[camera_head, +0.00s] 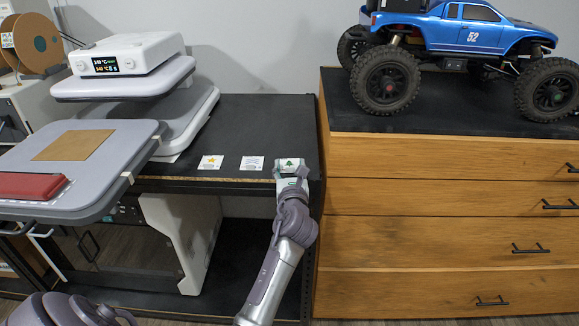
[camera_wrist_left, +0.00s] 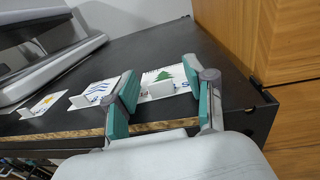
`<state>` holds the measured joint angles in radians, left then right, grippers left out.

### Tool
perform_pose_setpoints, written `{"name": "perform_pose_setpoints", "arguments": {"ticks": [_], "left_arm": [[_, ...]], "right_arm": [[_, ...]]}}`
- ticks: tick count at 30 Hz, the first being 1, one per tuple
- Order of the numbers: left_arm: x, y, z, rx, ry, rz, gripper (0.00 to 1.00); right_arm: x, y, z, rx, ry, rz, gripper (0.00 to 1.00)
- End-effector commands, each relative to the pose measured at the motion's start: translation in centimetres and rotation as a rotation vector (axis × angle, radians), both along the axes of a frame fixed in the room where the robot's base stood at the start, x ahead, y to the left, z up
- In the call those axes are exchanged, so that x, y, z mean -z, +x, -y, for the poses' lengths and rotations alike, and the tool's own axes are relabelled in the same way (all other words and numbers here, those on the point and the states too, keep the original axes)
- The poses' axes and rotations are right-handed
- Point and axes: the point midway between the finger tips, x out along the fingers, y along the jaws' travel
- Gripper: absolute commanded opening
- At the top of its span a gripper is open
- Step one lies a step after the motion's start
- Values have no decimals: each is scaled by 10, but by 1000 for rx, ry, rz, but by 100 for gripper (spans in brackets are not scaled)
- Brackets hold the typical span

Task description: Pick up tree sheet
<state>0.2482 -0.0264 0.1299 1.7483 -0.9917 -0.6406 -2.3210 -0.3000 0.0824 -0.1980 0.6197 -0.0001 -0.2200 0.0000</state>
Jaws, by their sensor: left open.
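The tree sheet (camera_head: 289,161) is a small white sheet with a green tree print, lying at the front right of the black tabletop. In the left wrist view, the tree sheet (camera_wrist_left: 178,73) shows between the fingers, with a small white raised tab at its near edge. My left gripper (camera_head: 291,172) is at the table's front edge, over the near part of the sheet. In the left wrist view, my left gripper (camera_wrist_left: 160,80) is open, with a green-padded finger on each side of the tab. Whether the pads touch it cannot be told. My right gripper is not in view.
A wave-print sheet (camera_head: 252,163) and a star-print sheet (camera_head: 211,162) lie to the left. A heat press (camera_head: 130,55) stands further left. A wooden drawer cabinet (camera_head: 430,190) bearing a blue crawler truck (camera_head: 455,30) stands close on the right. The tabletop (camera_head: 255,120) behind the sheets is clear.

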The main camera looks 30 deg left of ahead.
Motion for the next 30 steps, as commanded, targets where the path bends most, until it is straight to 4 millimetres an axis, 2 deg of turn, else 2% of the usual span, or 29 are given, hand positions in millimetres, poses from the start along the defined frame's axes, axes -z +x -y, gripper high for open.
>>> {"name": "perform_pose_setpoints", "arguments": {"ticks": [4, 12, 23, 30], "left_arm": [[0, 0, 0, 0, 0, 0, 52], [0, 0, 0, 0, 0, 0, 9], [-2, 0, 0, 0, 1, 1, 9], [-27, 0, 0, 0, 2, 3, 9]], "right_arm": [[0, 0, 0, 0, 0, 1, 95], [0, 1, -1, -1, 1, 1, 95], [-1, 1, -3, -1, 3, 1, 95], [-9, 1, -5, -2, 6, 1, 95]]}}
